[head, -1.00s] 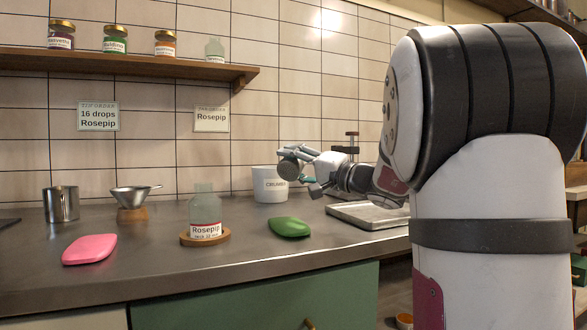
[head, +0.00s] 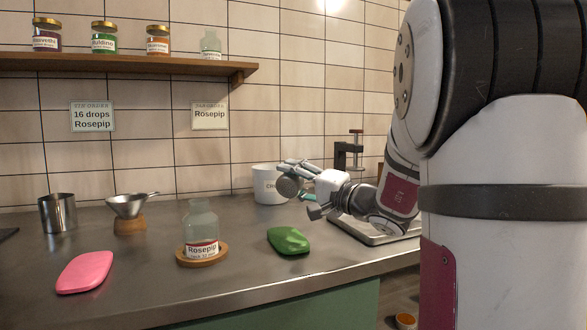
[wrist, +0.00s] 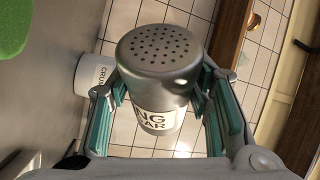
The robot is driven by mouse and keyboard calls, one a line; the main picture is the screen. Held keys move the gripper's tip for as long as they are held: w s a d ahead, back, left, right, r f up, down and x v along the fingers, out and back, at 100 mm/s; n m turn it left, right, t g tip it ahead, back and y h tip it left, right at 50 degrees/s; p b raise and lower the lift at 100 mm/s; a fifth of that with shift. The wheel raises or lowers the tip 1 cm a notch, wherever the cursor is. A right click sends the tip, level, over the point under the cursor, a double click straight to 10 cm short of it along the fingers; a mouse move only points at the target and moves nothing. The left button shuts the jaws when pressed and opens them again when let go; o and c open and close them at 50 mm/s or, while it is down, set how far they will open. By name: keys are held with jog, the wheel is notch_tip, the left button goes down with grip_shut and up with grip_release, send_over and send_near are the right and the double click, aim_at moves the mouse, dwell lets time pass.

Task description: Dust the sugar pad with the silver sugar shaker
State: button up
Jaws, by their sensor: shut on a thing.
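The silver sugar shaker (wrist: 160,62) is between the fingers of my gripper (wrist: 162,90), which is shut on it. Its perforated top faces the wrist camera, and its white label is partly readable, ending in "NG" and "AR". In the head view the shaker (head: 290,187) looks tipped over and is held above the counter, in front of the white crumbs pot and behind the green object. My gripper (head: 312,185) reaches in from the right. I cannot pick out the sugar pad for certain; a shallow metal tray (head: 350,232) lies below my wrist, partly hidden by my arm.
The white crumbs pot (head: 266,190) stands close behind the shaker. A green soap-like object (head: 288,240), a Rosepip bottle (head: 201,225) on a wooden coaster, a pink object (head: 85,271), a strainer (head: 128,206) and a metal cup (head: 57,213) stand on the counter. Its front middle is clear.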

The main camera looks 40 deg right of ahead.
jog(key=shift+r+m+g+h+p, duration=0.45)
jog(key=shift+m+p, duration=0.95)
jog(key=shift+p, duration=2.8)
jog(key=m+p, duration=0.1)
jog(key=p, duration=0.2)
jog(key=shift+r+g, duration=0.25)
jog(key=shift+r, duration=0.05)
